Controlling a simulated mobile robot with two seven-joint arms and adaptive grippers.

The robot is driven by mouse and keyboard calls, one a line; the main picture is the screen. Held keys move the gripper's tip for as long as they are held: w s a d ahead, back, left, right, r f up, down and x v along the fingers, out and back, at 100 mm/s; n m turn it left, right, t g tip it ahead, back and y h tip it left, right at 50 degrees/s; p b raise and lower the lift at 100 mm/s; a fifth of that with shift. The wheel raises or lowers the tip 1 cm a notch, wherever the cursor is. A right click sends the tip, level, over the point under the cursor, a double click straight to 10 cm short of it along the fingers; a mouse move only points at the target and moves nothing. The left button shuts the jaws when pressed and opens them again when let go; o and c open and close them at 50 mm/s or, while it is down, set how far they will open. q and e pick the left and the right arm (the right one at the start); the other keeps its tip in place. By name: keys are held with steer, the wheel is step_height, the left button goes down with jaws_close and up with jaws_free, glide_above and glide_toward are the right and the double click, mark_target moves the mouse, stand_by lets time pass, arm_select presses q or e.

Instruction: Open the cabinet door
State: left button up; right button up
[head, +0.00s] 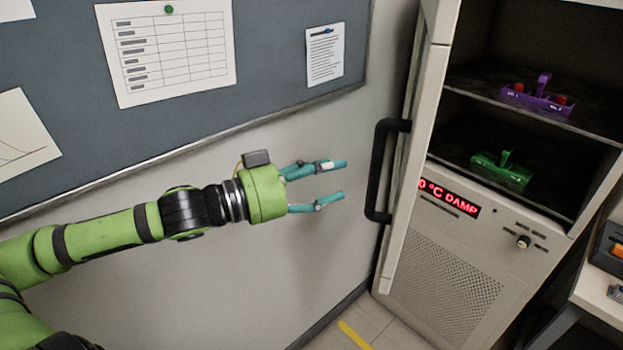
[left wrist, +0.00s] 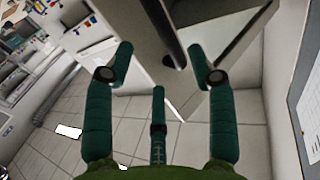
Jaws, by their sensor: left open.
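The cabinet door (head: 413,160) stands open in the head view, seen nearly edge-on at the left of the cabinet (head: 450,285), whose shelves show. Its black bar handle (head: 378,172) is on the door's left face. My left gripper (head: 344,180) is open and empty, a short gap left of the handle, fingers pointing toward it. In the left wrist view, the spread teal fingers (left wrist: 160,65) show with the dark handle (left wrist: 163,25) beyond them, roughly in line with the gap. My right gripper is not in view.
A purple rack (head: 538,100) and a green rack (head: 502,172) stand on the cabinet shelves. A red display (head: 449,197) is below. A pinboard (head: 275,60) hangs behind my arm. A white table (head: 600,285) is at the right edge.

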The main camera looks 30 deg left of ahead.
arm_select(q)
steer(key=shift+v, duration=1.1)
